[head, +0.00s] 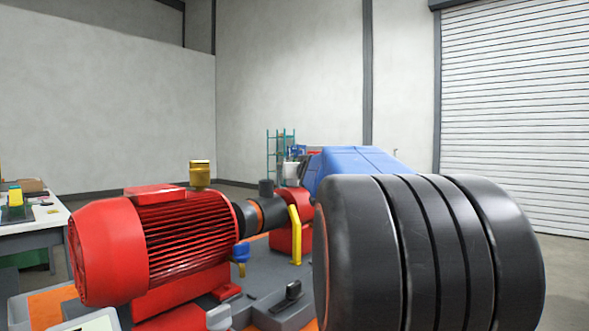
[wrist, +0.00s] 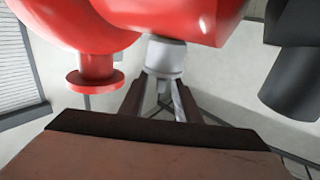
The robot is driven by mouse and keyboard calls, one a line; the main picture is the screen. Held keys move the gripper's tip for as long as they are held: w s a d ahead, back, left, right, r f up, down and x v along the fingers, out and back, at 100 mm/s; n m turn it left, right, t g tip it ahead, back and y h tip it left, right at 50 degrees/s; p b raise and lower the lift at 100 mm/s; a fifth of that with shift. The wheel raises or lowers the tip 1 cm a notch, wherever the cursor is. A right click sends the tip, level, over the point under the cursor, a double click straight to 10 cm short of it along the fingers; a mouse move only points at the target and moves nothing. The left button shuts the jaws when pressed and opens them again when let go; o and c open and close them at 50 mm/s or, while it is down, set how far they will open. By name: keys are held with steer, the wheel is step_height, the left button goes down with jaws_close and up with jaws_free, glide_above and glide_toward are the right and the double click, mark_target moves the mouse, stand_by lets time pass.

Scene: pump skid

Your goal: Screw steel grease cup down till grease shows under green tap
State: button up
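A pale grey steel cup (wrist: 165,55) hangs under a red housing (wrist: 180,20) in the wrist view. My gripper (wrist: 164,85) points at it, with its two dark fingers apart and their tips at the cup's near end. I cannot tell whether the tips press on the cup. A light grey cup (head: 219,317) also shows low in the head view; I cannot tell whether it is the same one. A tap with a blue handle (head: 241,252) is beside the red motor (head: 150,245). I see no green tap and no grease. My gripper does not show in the head view.
A brass cup (head: 200,175) stands on the motor and a dark cup (head: 266,188) stands behind the coupling. A yellow guard bar (head: 295,235) rises from the grey skid. In the wrist view, a red flanged stub (wrist: 95,78) hangs left of the steel cup.

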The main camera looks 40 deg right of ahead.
steer(key=v, duration=1.7)
steer(key=shift+s, duration=0.2)
steer(key=shift+a+f, duration=0.1)
